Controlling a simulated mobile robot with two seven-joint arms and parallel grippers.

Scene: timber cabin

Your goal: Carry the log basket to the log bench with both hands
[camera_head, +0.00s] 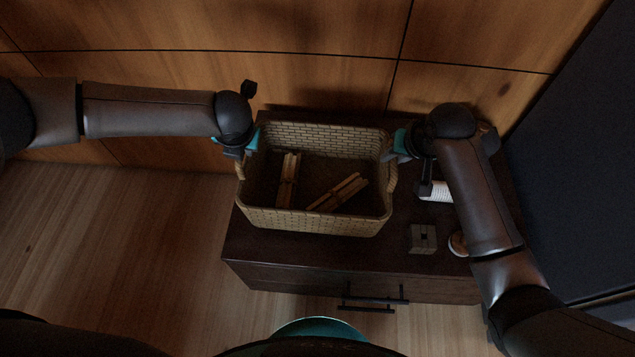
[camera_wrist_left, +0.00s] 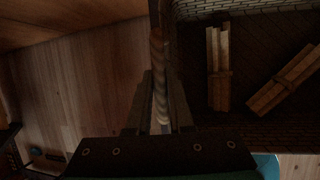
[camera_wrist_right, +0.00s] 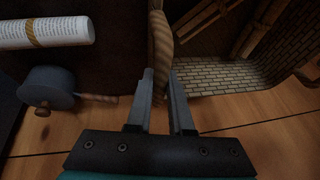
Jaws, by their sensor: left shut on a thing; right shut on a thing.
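The log basket (camera_head: 315,222) is a woven tan basket with rope handles and bundles of split wood (camera_head: 288,181) inside. It is over the dark cabinet top; I cannot tell whether it touches it. My left gripper (camera_head: 243,152) is at the left handle, shut on that rope handle (camera_wrist_left: 158,75) in the left wrist view. My right gripper (camera_head: 396,150) is at the right handle, shut on that rope handle (camera_wrist_right: 160,40) in the right wrist view. The fingertips are partly hidden in the head view. No log bench can be made out.
The dark cabinet (camera_head: 290,256) has black drawer handles (camera_head: 372,298). A grey block (camera_head: 422,239), a rolled paper (camera_head: 437,191) and a round item (camera_head: 458,244) lie right of the basket. A wooden wall (camera_head: 320,75) stands behind. Open floor (camera_head: 120,260) lies left.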

